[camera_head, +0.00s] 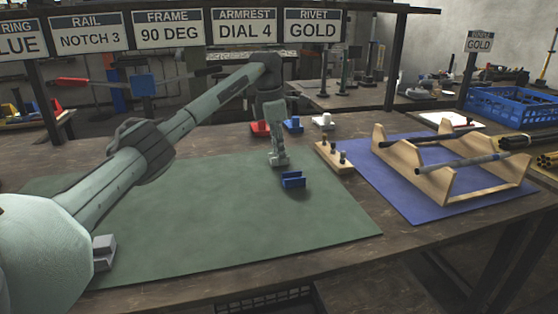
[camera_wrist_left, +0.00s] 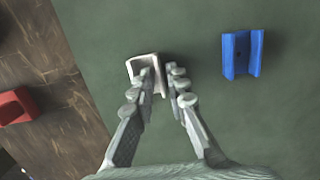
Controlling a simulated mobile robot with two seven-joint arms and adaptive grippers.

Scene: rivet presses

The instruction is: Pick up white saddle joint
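The white saddle joint (camera_wrist_left: 135,66) lies on the green mat in the left wrist view, partly covered by my fingers. My left gripper (camera_wrist_left: 162,72) has its fingertips apart at the joint, one over its channel and one just right of its right wall. I see no clear contact. In the head view my left gripper (camera_head: 278,162) points down at the mat's back edge and mostly hides the joint. A blue saddle joint (camera_wrist_left: 242,53) lies to the right in the wrist view; in the head view this blue joint (camera_head: 292,180) is just in front of the gripper. My right gripper is not in view.
Behind the green mat (camera_head: 220,220), red (camera_head: 260,129), blue (camera_head: 292,125) and white (camera_head: 323,121) pieces stand on the wood. A wooden block with pegs (camera_head: 334,158) and a wooden rack (camera_head: 440,180) stand to the right. The mat's front is clear.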

